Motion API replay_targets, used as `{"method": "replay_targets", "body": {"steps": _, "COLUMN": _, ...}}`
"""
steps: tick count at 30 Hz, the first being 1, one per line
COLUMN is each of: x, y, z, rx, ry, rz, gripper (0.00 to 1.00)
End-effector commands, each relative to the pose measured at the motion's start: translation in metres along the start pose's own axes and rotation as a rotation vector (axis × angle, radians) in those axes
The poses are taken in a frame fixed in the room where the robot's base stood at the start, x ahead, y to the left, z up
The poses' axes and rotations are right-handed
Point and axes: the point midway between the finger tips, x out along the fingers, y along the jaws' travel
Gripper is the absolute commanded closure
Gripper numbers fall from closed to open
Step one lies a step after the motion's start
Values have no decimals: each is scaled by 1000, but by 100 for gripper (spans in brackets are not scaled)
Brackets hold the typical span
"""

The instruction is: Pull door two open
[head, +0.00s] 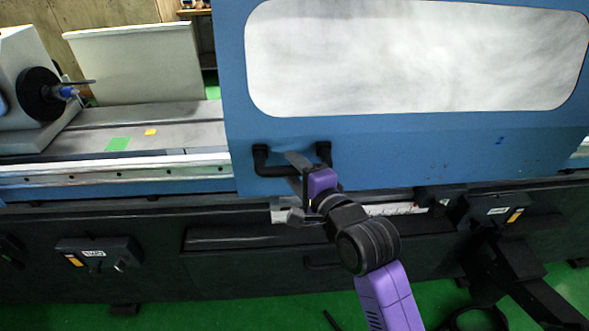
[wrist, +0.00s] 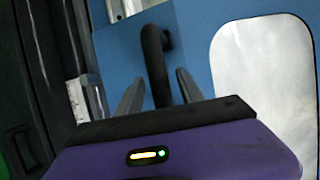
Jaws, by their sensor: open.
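Door two (head: 420,140) is a large blue sliding panel with a pale window, marked with a small "2" at its lower right. Its black bar handle (head: 262,165) is at the door's lower left corner. My gripper (head: 296,172) is at the handle, with its fingers open. In the wrist view the handle (wrist: 156,60) runs between the two grey fingers of my gripper (wrist: 161,76), one on each side. I cannot tell whether either finger touches it. My gripper hides part of the handle in the head view.
Left of the door, the grinder bed (head: 180,135) is exposed, with a grey-white headstock (head: 25,60) at the far left. Below runs a dark machine base (head: 230,265) with control boxes (head: 97,255). The green floor (head: 200,315) shows in front.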

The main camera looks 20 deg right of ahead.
Motion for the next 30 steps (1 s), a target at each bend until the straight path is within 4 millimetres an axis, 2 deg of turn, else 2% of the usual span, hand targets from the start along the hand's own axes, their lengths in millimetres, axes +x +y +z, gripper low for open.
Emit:
{"method": "replay_targets", "body": {"steps": 2, "x": 0, "y": 0, "z": 0, "rx": 0, "ry": 0, "rz": 0, "gripper": 57}}
{"method": "replay_targets", "body": {"steps": 6, "x": 0, "y": 0, "z": 0, "rx": 0, "ry": 0, "rz": 0, "gripper": 84}}
{"method": "replay_targets", "body": {"steps": 9, "x": 0, "y": 0, "z": 0, "rx": 0, "ry": 0, "rz": 0, "gripper": 100}}
{"method": "replay_targets", "body": {"steps": 30, "x": 0, "y": 1, "z": 0, "rx": 0, "ry": 0, "rz": 1, "gripper": 100}}
